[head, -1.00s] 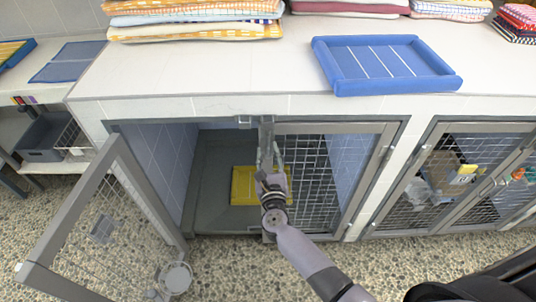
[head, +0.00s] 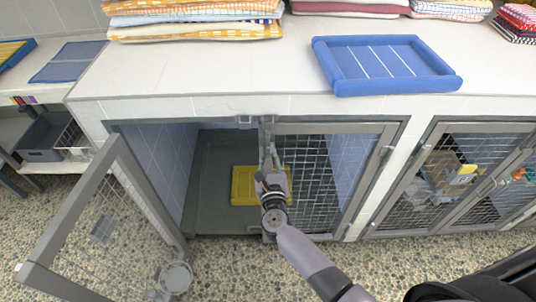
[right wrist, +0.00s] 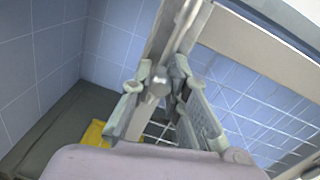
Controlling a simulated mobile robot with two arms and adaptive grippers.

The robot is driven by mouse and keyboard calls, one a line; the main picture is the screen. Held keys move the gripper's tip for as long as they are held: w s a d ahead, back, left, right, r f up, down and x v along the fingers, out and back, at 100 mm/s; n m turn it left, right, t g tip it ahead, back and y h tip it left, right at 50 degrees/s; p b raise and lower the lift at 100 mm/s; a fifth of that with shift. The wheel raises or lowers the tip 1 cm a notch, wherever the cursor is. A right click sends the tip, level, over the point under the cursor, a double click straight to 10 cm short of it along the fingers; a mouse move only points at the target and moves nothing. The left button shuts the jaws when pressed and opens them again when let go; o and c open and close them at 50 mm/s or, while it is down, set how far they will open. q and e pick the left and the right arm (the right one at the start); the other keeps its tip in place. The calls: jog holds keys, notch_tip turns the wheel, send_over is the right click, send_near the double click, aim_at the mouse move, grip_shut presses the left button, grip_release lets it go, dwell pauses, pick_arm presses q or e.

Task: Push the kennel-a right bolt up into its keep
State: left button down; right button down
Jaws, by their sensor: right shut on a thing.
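Kennel-a is the left enclosure under the counter. Its right door (head: 325,128) stands in the opening, and its left door (head: 110,165) is swung wide open. The right bolt (right wrist: 158,86) shows as a small metal knob on the door's upright stile (right wrist: 178,25). My right gripper (head: 268,160) is shut on the bolt, with a finger on either side in the right wrist view (right wrist: 158,92). A small grey bracket, apparently a keep (head: 245,121), sits on the top frame, left of the stile. The bolt's upper end cannot be made out. My left gripper is out of view.
A yellow mat or tray (head: 243,186) lies inside the kennel. A metal bowl (head: 175,278) is at the open door's bottom. The counter above holds a blue bed (head: 453,84) and towel stacks (head: 195,22). Another mesh-doored kennel (head: 445,180) stands at right.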

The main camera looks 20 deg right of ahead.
aim_at(267, 140)
notch_tip(267, 140, up, 4)
jog(key=p, duration=0.2)
jog(key=shift+p, duration=0.3)
jog(key=shift+w+f, duration=0.1)
jog(key=c, duration=1.9)
grip_release()
jog(key=o, duration=0.4)
jog(key=shift+f, duration=0.1)
jog(key=v, duration=1.2)
